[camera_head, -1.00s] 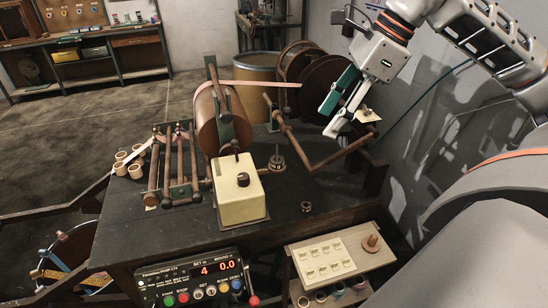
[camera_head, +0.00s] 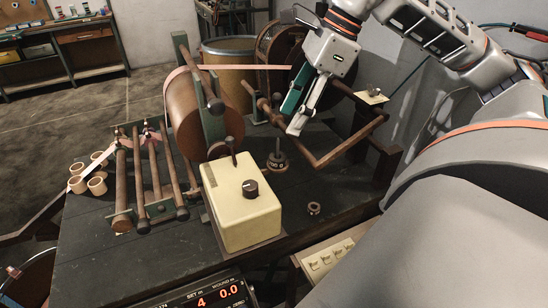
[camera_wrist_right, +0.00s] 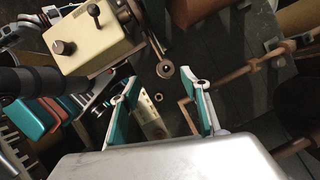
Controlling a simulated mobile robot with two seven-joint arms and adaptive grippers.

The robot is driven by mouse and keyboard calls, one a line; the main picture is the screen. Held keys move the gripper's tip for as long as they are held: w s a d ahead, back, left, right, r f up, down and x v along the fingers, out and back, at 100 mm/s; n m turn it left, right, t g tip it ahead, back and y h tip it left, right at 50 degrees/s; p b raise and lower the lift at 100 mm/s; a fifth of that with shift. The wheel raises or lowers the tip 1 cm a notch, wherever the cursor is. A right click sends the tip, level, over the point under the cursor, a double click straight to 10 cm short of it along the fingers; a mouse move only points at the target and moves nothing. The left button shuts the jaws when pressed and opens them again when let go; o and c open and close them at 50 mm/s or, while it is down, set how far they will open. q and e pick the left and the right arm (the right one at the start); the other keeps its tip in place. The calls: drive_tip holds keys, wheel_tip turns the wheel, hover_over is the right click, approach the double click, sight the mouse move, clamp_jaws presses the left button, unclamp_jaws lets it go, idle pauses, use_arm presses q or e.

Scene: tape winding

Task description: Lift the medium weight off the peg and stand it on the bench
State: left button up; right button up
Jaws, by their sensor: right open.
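The weights (camera_head: 278,163) sit as a small dark stack around an upright peg (camera_head: 277,145) on the bench (camera_head: 150,265), right of the cream box. I cannot clearly tell the medium weight apart within the stack. The stack also shows in the right wrist view (camera_wrist_right: 165,71), beyond the fingertips. My right gripper (camera_head: 290,121) is open and empty, above and slightly right of the peg. Its two fingers (camera_wrist_right: 159,80) are spread apart in the right wrist view. My left gripper is not in view.
The cream box (camera_head: 243,205) with a dark knob stands left of the peg. A brown crank bar (camera_head: 325,160) lies close on the right. A small ring-shaped piece (camera_head: 314,208) lies on the bench in front. The bench around that piece is clear.

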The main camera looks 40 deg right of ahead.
sight(279, 152)
drive_tip(key=shift+g, duration=0.3)
drive_tip(key=f, duration=0.2)
drive_tip(key=f+b, duration=0.1)
drive_tip(key=f, duration=0.1)
drive_tip(key=w+f+b, duration=0.1)
drive_tip(key=f, duration=0.1)
drive_tip(key=shift+w+a+f, duration=0.1)
drive_tip(key=shift+a+f, duration=0.15)
drive_tip(key=x, duration=0.2)
drive_tip(key=b+x, duration=0.1)
drive_tip(key=x, duration=0.1)
drive_tip(key=shift+w+d+f, duration=0.15)
drive_tip(key=shift+w+d, duration=0.1)
drive_tip(key=shift+d, duration=0.1)
drive_tip(key=shift+w+a+f, duration=0.15)
drive_tip(key=shift+f, duration=0.25)
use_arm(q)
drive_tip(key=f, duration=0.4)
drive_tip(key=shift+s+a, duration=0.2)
use_arm(e)
clamp_jaws()
